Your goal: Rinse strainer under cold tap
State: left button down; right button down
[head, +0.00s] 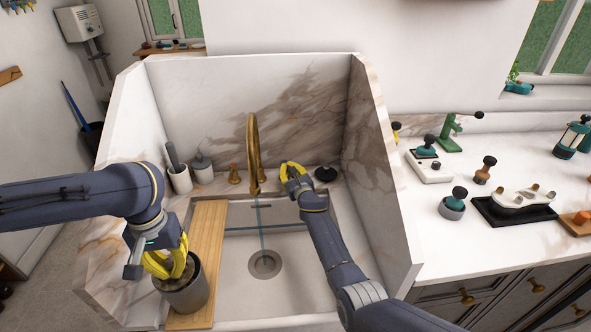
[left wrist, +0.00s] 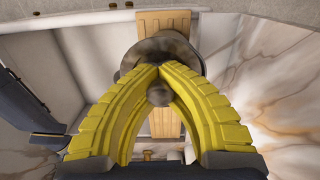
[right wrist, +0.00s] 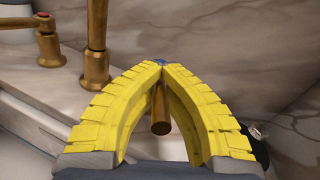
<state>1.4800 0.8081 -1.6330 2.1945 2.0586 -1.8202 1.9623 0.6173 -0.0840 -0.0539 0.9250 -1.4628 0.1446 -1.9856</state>
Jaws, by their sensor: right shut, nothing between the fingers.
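A grey cup-like strainer (head: 188,292) with brown matter at its top is on or just above the wooden board at the sink's left. My left gripper (head: 172,268) points down at it. In the left wrist view its fingertips (left wrist: 160,68) meet around the middle of the strainer (left wrist: 190,55), with a round knob (left wrist: 158,93) between the fingers. My right gripper (head: 291,172) is shut at the cold tap, right of the brass spout (head: 253,150). In the right wrist view its fingertips (right wrist: 160,64) cover most of the blue-marked handle; a brass rod (right wrist: 160,110) shows between the fingers.
The marble-walled sink has a drain (head: 265,264). A thin blue streak runs from the spout towards it, looking like water. The red-ringed hot handle (right wrist: 45,22) is left of the spout. The wooden board (head: 212,225) spans the left basin. Brush holder (head: 179,178) and soap bottle (head: 202,167) stand behind.

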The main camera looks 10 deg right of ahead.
jog(key=c, duration=2.1)
grip_release()
jog(key=shift+w+r, duration=0.1)
jog(key=shift+r, duration=0.3)
jog(key=shift+c, duration=0.2)
jog(key=o, duration=0.4)
jog(key=shift+a, duration=0.1)
jog(key=o, duration=0.3)
jog(key=shift+f, duration=0.2)
